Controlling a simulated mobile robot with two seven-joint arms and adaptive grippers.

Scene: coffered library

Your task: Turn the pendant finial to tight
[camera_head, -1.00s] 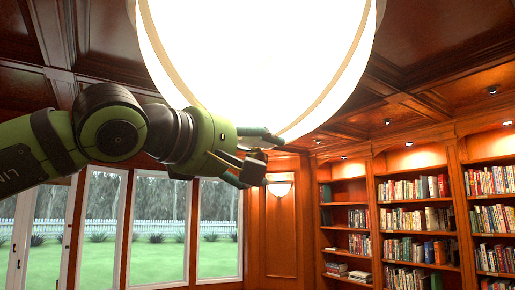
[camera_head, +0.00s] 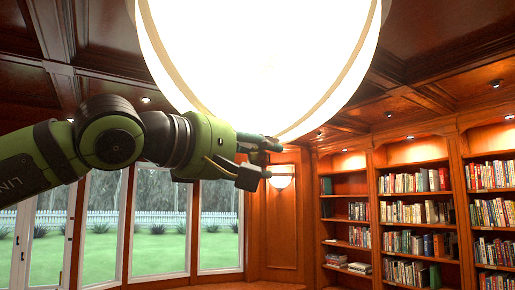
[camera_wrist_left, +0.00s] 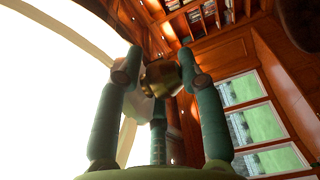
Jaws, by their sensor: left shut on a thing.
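The pendant (camera_head: 258,62) is a large, glowing white bowl with thin ribs, hanging at the top centre of the head view. It also fills the left side of the left wrist view (camera_wrist_left: 50,75). The brass-coloured finial (camera_wrist_left: 160,78) shows between the fingers in the left wrist view. My left gripper (camera_head: 264,160) is just under the bottom of the bowl, its arm coming in from the left. In the left wrist view its teal fingers (camera_wrist_left: 158,85) are shut around the finial. In the head view the fingers mostly hide the finial. My right gripper is not in view.
Bookshelves (camera_head: 410,210) line the wall at the right. Tall windows (camera_head: 160,225) stand at the left, and a lit wall sconce (camera_head: 281,177) is behind the gripper. The dark coffered ceiling (camera_head: 450,40) is above. The space below the gripper looks open.

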